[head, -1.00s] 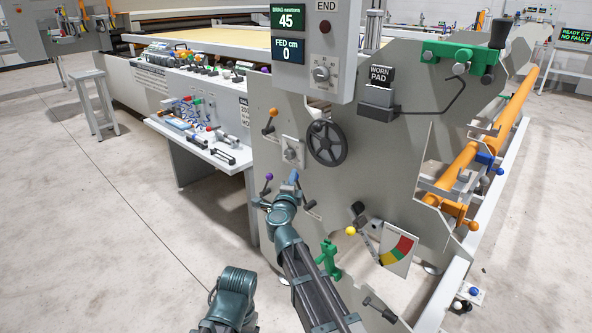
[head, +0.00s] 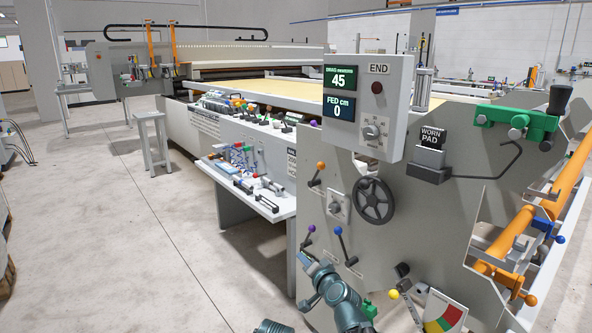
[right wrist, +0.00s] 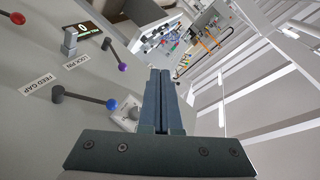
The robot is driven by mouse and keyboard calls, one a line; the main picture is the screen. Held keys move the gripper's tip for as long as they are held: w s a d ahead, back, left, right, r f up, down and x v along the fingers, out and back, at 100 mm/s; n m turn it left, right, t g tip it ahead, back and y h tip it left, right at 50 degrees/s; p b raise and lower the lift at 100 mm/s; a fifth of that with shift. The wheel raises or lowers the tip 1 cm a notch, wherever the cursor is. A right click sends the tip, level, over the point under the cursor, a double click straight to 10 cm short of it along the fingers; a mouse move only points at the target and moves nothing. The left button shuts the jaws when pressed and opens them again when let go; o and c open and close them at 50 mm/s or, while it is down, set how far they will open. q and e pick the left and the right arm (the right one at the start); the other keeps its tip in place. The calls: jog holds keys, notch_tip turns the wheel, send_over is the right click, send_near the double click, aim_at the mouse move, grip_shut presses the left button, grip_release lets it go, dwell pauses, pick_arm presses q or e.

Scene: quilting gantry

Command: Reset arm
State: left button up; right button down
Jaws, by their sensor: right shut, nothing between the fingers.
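My right gripper (head: 306,259) is shut and empty, low in front of the grey end panel (head: 405,215). In the right wrist view its two dark fingers (right wrist: 160,72) lie together. A purple-knobbed lever (head: 307,238) is close to the gripper, near a "LOCK PIN" label in the wrist view. Contact with either lever is not visible. My left gripper is out of view.
An orange-knobbed lever (head: 317,173), a black handwheel (head: 373,201) and a display box (head: 368,105) reading 45 and 0 are on the panel. A shelf with small parts (head: 250,190) juts out left. A stool (head: 153,140) stands on open floor.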

jog(key=s+d+f+n+g, duration=0.1)
jog(key=s+f+n+g, duration=0.35)
jog(key=s+f, duration=0.3)
jog(key=s+d+f+n+g+h, duration=0.1)
jog(key=s+d+f+g+h, duration=0.1)
jog(key=s+d+f+g, duration=0.3)
jog(key=s+d+f+g+h, duration=0.1)
jog(key=s+d+h, duration=0.1)
jog(key=s+d, duration=0.35)
jog(key=s+d+f+n+g+h, duration=0.1)
jog(key=s+d+f+g+h, duration=0.2)
jog(key=s, duration=0.4)
jog(key=s+a+n+g, duration=0.1)
jog(key=s+a+n, duration=0.35)
jog(key=a, duration=0.65)
notch_tip(320, 180, up, 28)
jog(key=s+p, duration=0.1)
jog(key=p, duration=2.8)
jog(key=shift+a+r+m, duration=0.25)
jog(key=shift+a+m, duration=0.05)
jog(key=shift+m, duration=0.1)
